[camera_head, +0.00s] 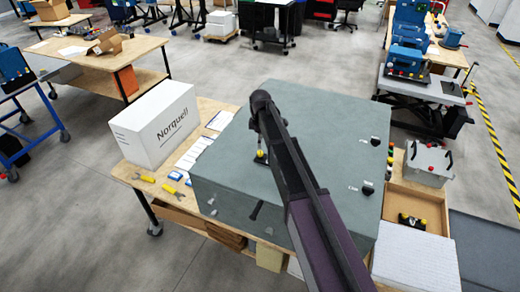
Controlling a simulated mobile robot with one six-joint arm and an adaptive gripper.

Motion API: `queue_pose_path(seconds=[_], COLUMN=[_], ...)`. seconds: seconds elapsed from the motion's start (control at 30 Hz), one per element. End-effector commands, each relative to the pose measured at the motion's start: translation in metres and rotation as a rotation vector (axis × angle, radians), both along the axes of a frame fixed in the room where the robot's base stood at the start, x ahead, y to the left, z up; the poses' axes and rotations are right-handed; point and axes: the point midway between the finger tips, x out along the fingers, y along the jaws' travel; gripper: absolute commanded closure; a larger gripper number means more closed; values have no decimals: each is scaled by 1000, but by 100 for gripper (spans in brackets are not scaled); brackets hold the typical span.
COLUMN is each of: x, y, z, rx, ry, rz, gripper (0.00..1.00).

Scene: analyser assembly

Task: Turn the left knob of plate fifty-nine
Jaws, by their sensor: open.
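A large grey analyser housing (320,125) stands on a wooden bench. Two black knobs, an upper one (375,141) and a lower one (367,188), sit near the right edge of its top, each beside a small white label. The label text is too small to read, so I cannot tell which plate is fifty-nine. My arm crosses the housing from the bottom right. My gripper (261,158) is at its far end, small and partly hidden by the wrist, open over the left part of the top, beside a yellow spot. It is well left of both black knobs.
A white Norquell box (155,125), yellow tools (170,189) and white cards lie left of the housing. At right are a grey case (428,162), a wooden tray (403,194) and a white foam block (415,262).

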Motion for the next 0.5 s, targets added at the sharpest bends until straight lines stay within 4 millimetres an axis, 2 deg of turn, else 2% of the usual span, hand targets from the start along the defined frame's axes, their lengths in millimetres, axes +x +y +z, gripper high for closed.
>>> queue_pose_path(seconds=[0.5], x=[0], y=[0], z=[33], rx=[0], ry=[0], rz=[-738], gripper=[29])
